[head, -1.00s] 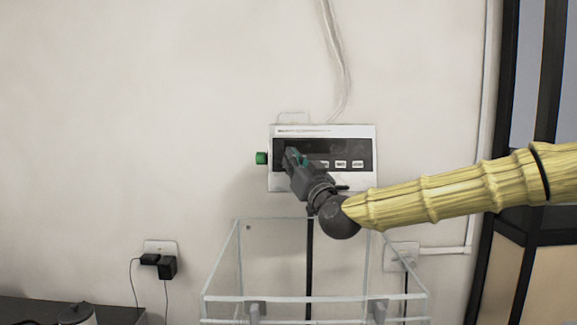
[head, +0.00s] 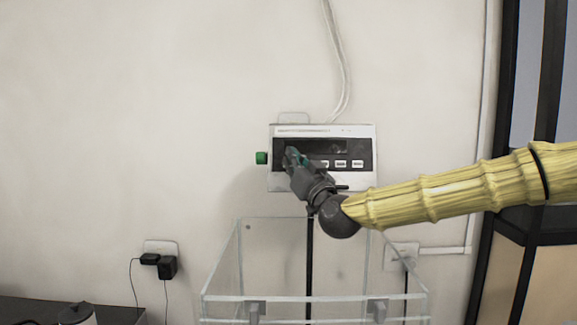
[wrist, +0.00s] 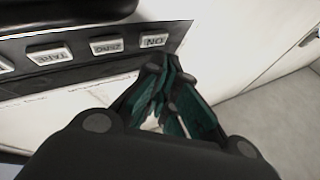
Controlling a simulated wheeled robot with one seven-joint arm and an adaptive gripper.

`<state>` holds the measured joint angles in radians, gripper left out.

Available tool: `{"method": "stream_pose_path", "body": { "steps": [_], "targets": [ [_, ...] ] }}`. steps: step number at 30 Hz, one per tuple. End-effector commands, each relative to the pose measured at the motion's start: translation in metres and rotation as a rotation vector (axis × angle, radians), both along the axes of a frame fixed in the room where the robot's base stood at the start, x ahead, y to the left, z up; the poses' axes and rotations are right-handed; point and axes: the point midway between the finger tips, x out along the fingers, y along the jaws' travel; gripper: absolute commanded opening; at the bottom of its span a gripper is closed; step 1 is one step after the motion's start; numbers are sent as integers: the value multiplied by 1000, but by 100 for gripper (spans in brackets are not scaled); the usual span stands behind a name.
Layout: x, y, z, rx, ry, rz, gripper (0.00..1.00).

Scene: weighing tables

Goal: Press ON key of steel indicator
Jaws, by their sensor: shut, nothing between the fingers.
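The steel indicator (head: 362,182) is a wall-mounted box with a silver frame, a dark front panel and a row of white keys. My gripper (head: 292,158) is shut and in front of the left part of its panel, hiding the leftmost keys in the head view. In the wrist view the ON key (wrist: 154,41) shows upside down at the end of the row, beside the ZERO and TARE keys. The shut fingertips (wrist: 165,70) are close to the ON key there, just below it in the picture. I cannot tell whether they touch the panel.
A green knob (head: 261,158) sticks out of the indicator's left side. A clear open-topped box (head: 222,270) stands below it. A white cable (head: 338,60) runs up the wall. Sockets with black plugs (head: 167,266) are at lower left. The wall left of the indicator is clear.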

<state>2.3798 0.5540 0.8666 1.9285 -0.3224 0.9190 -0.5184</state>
Motion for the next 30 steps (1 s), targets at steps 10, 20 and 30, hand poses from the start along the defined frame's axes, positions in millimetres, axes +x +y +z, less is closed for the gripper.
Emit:
{"method": "stream_pose_path", "body": {
  "steps": [10, 20, 30],
  "targets": [
    [6, 1, -2, 0, 0, 0, 0],
    [7, 1, -2, 0, 0, 0, 0],
    [10, 0, -3, 0, 0, 0, 0]
  ]
}}
